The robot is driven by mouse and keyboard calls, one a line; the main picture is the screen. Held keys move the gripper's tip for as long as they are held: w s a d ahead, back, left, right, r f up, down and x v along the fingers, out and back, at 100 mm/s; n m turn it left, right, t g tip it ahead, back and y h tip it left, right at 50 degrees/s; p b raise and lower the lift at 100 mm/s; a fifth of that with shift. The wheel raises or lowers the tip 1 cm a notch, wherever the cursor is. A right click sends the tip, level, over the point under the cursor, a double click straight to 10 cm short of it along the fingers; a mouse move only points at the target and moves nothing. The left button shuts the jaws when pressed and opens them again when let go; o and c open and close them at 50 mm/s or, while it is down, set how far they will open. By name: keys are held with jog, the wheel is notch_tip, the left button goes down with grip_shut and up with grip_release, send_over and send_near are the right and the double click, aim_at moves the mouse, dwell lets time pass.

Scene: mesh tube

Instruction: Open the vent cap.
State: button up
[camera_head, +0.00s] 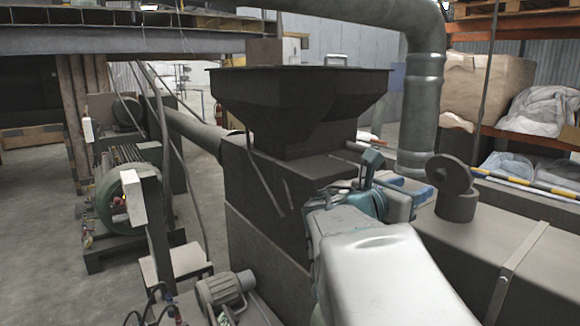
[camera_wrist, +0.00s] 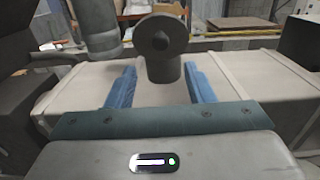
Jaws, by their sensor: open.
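The vent cap (camera_head: 449,174) is a dark grey round disc with a small round hub at its centre. It stands upright on top of a short dark pipe (camera_head: 457,206) that rises from a long grey housing. In the wrist view the cap (camera_wrist: 160,36) faces me, above the pipe (camera_wrist: 164,68). My gripper (camera_head: 408,187) is to the left of the cap and pipe in the head view. In the wrist view its blue fingers (camera_wrist: 160,69) are spread wide and empty, one on each side of the pipe in the picture. I see no contact with the cap or pipe.
The long grey housing (camera_head: 520,262) lies beneath and beyond the pipe. A dark hopper (camera_head: 300,105) stands left of my arm. A thick vertical duct (camera_head: 426,100) comes down behind the gripper. Shelves with wrapped goods (camera_head: 540,112) are at the back right.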

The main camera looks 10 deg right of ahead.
aim_at(438, 176)
jog(key=p+x, duration=0.1)
jog(key=x, duration=0.8)
jog(key=shift+w+d, duration=0.15)
jog(key=shift+d, duration=0.2)
jog(key=shift+c, duration=0.3)
grip_shut()
jog(key=shift+p, duration=0.4)
